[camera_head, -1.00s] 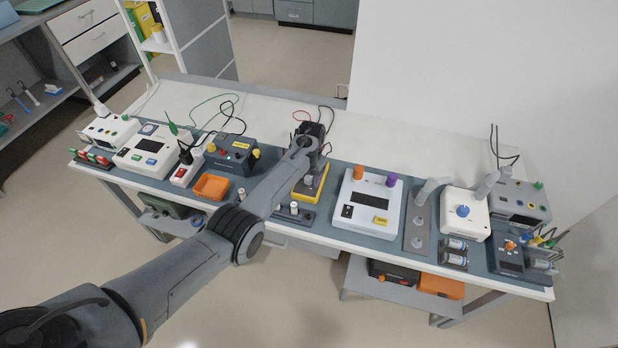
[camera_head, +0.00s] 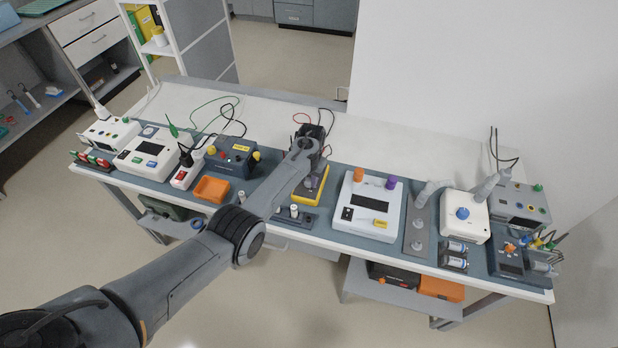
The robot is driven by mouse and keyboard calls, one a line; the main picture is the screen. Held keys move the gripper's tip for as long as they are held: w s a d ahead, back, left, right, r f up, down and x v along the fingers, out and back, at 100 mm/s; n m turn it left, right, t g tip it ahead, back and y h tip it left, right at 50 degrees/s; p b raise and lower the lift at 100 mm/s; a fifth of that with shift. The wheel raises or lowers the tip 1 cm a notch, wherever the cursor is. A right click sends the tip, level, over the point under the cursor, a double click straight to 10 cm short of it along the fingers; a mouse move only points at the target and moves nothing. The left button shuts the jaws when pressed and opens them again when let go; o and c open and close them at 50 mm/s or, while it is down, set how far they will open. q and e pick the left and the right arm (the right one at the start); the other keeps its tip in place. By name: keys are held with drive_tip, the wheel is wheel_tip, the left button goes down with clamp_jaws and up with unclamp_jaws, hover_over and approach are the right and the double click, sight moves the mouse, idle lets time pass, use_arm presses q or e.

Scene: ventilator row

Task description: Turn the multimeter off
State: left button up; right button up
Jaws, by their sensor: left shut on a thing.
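The multimeter (camera_head: 318,186) is a dark device with a yellow border, on the blue-grey mat near the middle of the bench. Red and black leads run behind it. My left arm reaches across from the lower left, and my left gripper (camera_head: 308,170) is over the multimeter, shut on its dial. The wrist and fingers hide the dial and most of the multimeter's face, so the dial's setting cannot be read. My right gripper is not in view.
Left of the multimeter are an orange tray (camera_head: 211,189) and a dark blue device with yellow knobs (camera_head: 232,157). Right of it stands a white instrument (camera_head: 366,210) with orange and purple knobs. The white back strip of the bench (camera_head: 420,150) is mostly clear.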

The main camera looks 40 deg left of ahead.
use_arm(q)
drive_tip(key=n, duration=0.8)
drive_tip(key=shift+n, duration=0.3)
drive_tip(key=shift+f, duration=0.1)
idle(0.4)
drive_tip(key=o, duration=1.1)
drive_tip(key=shift+c, duration=0.2)
